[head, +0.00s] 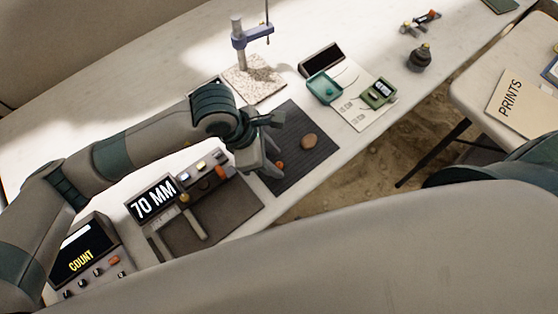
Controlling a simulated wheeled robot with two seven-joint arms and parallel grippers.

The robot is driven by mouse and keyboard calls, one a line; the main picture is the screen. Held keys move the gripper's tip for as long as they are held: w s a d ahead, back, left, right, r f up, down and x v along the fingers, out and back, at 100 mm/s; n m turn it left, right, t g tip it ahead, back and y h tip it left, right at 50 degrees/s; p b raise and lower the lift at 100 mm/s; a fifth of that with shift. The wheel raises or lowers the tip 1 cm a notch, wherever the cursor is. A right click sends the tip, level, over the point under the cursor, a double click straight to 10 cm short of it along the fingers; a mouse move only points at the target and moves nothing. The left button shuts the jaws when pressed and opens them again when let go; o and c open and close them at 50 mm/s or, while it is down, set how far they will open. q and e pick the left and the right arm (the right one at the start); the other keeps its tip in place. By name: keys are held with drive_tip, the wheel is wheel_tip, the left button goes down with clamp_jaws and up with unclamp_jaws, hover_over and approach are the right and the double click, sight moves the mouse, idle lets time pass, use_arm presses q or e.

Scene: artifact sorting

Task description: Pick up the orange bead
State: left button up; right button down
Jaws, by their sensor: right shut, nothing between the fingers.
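The orange bead (280,165) is small and round. It shows at the left part of the dark ribbed mat (314,165), right beside the lower finger of my left gripper (276,146). My left gripper is over the left edge of the mat, with its fingers spread apart and nothing visibly held. I cannot tell whether the lower finger touches the bead. A brown rounded stone (309,141) lies on the mat to the right of the gripper. My right gripper is out of view.
A device reading 70 MM (153,199) and a COUNT box (85,256) stand at left. A stand on a speckled base (254,80) is behind. A teal tray (323,88) and small green scale (379,94) are right. My right arm covers the lower foreground.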

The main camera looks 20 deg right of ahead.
use_arm(q)
drive_tip(key=shift+d+f, duration=0.15)
drive_tip(key=shift+f, duration=0.35)
use_arm(e)
drive_tip(key=shift+w+a+r, duration=0.1)
drive_tip(key=shift+a, duration=0.05)
use_arm(q)
clamp_jaws()
drive_tip(key=shift+r, duration=0.15)
